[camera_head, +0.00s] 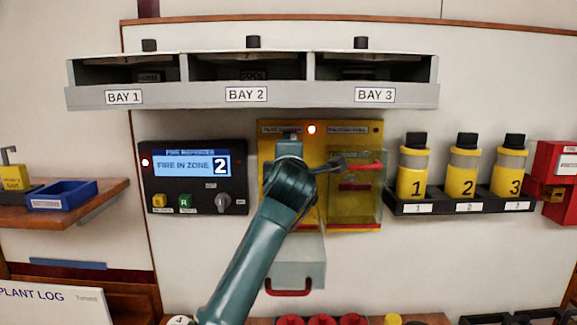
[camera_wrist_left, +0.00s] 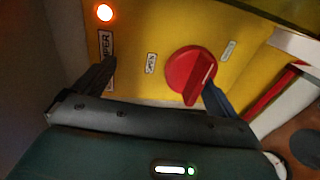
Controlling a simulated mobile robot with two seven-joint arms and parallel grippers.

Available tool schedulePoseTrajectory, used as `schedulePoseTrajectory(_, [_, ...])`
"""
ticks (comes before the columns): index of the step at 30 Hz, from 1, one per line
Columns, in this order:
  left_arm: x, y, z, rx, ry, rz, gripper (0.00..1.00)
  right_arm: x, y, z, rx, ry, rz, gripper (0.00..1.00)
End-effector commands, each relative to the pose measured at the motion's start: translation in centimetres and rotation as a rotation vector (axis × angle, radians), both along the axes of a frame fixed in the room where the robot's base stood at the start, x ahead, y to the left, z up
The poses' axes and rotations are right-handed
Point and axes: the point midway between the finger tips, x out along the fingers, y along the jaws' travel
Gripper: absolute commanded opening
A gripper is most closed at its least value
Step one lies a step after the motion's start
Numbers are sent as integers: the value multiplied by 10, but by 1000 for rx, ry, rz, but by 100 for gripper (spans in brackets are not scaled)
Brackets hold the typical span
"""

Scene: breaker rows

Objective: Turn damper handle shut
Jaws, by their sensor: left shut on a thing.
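A red round damper handle (camera_wrist_left: 183,75) with a raised grip bar sits on the yellow panel (camera_wrist_left: 130,80) in the left wrist view. My left gripper (camera_wrist_left: 158,73) is at the panel, with one finger close against the handle's bar and the other over by the DAMPER label (camera_wrist_left: 106,55). It is shut on the handle, though the contact is only partly visible. In the head view, my left arm and wrist cover part of the yellow panel (camera_head: 268,140) and hide the handle. My right gripper is out of view.
A lit lamp (camera_head: 312,128) is at the panel's top. A clear yellow cover (camera_head: 358,205) is at its right. A display unit (camera_head: 195,176) reads FIRE IN ZONE 2. Numbered yellow bottles (camera_head: 463,180) stand right. A bay shelf (camera_head: 300,97) overhangs above; a grey box (camera_head: 296,262) is below.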

Motion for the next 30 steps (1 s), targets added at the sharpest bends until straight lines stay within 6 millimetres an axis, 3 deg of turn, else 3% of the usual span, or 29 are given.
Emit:
schedulePoseTrajectory(1, [-1,1,12,1,-24,0,74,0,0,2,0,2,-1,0])
schedulePoseTrajectory(9, [-16,0,12,1,-26,-1,53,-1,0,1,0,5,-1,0])
schedulePoseTrajectory(17, [-35,-2,12,2,-27,-4,48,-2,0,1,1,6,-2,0])
schedulePoseTrajectory(18, [-38,-2,11,2,-26,-4,33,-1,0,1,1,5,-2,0])
schedulePoseTrajectory(30, [-65,-1,5,0,-11,-2,33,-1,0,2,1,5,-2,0])
